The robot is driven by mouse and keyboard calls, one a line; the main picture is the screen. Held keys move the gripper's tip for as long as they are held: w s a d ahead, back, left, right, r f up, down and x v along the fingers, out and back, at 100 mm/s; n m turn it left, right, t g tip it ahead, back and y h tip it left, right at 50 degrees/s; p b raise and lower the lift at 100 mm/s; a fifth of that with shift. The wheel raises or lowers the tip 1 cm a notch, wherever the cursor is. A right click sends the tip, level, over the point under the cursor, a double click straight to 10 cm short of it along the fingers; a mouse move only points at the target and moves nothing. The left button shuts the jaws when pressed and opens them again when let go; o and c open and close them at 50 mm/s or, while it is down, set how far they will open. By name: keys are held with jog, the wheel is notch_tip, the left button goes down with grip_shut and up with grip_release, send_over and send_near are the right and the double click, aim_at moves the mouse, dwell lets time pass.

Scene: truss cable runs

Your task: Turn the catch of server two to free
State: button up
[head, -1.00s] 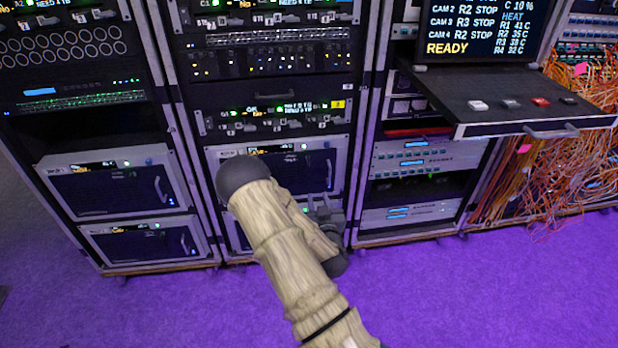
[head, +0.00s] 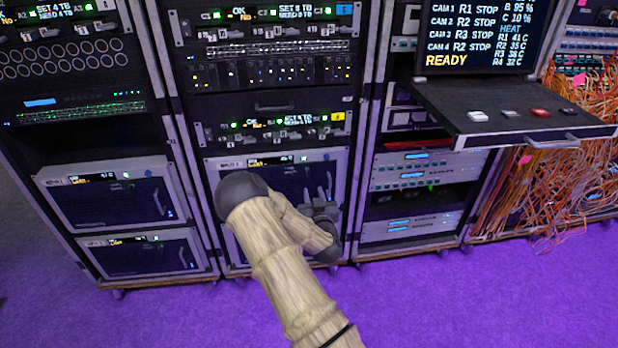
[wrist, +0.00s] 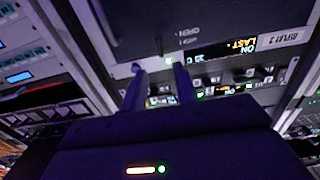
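The server labelled REPLAY 2 (wrist: 285,40) fills the top of the wrist view, with its label and lit display upside down. In the head view I take it to be the dark-fronted server (head: 290,172) low in the second rack, partly hidden by my arm. My gripper (head: 318,200) is at the right part of its front. In the wrist view my gripper (wrist: 158,68) shows two fingers apart, with nothing seen held between them. Their tips are near the panel edge and a small green light (wrist: 168,60). Contact cannot be told. I cannot make out the catch or its position.
A pull-out shelf with buttons (head: 520,112) juts from the third rack, right of my arm. Loose orange cables (head: 560,190) hang at far right. Two similar servers (head: 110,195) sit in the left rack. The purple floor in front is clear.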

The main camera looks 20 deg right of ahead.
aim_at(309, 174)
jog(key=b+x, duration=0.1)
jog(key=x, duration=0.8)
jog(key=shift+w, duration=0.25)
grip_shut()
